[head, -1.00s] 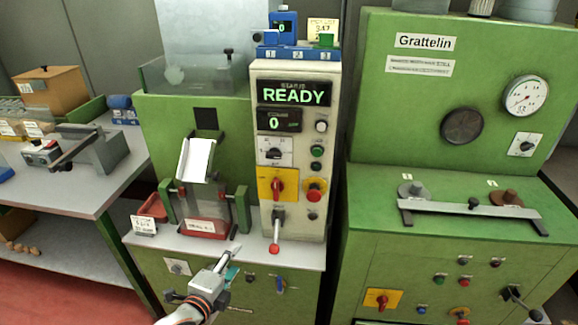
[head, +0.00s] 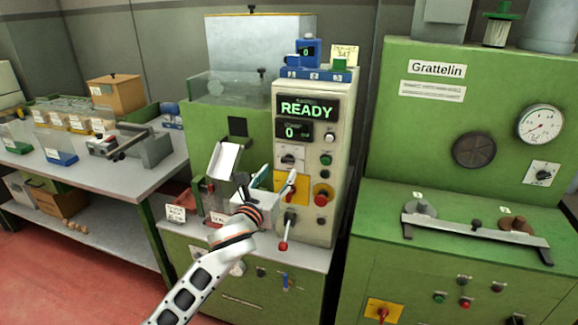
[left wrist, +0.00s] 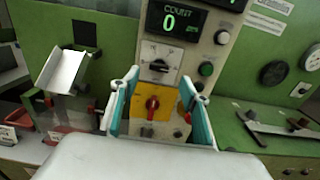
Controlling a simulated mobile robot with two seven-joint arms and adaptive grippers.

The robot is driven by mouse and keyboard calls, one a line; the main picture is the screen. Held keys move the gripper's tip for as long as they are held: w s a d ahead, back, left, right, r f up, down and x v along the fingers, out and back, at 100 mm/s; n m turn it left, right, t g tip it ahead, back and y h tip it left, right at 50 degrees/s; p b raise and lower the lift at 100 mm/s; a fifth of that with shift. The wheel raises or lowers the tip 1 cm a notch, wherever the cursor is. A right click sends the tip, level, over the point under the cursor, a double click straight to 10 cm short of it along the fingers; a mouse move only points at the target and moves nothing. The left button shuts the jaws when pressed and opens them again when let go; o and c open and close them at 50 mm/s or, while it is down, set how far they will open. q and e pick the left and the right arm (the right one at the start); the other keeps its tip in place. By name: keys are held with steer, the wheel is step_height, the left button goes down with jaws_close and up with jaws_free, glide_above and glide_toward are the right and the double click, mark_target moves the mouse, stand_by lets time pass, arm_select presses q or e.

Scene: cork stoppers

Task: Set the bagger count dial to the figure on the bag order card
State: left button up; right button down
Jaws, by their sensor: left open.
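The bagger's count dial is a black knob (head: 289,158) on a white plate of the pale control panel; it also shows in the left wrist view (left wrist: 160,65). The count display (head: 292,131) above it reads 0, and a status display reads READY. A yellow card (head: 344,55) stands on top of the panel; its small figure looks like 347, but I cannot be sure. My left gripper (head: 279,178) is open and empty in front of the panel. In the left wrist view its fingers frame the red switch (left wrist: 152,103), with the dial just above, between the tips.
The red switch sits on a yellow plate below the dial. Lamps and a red button (head: 322,194) line the panel's right side. A red-tipped lever (head: 283,245) projects below. A white chute (head: 226,160) is at left, the green Grattelin machine (head: 437,68) at right.

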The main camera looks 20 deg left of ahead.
mark_target(287, 161)
arm_select(q)
steer(key=w, duration=0.7)
steer(key=shift+w+d+f, duration=0.1)
steer(key=c, duration=1.1)
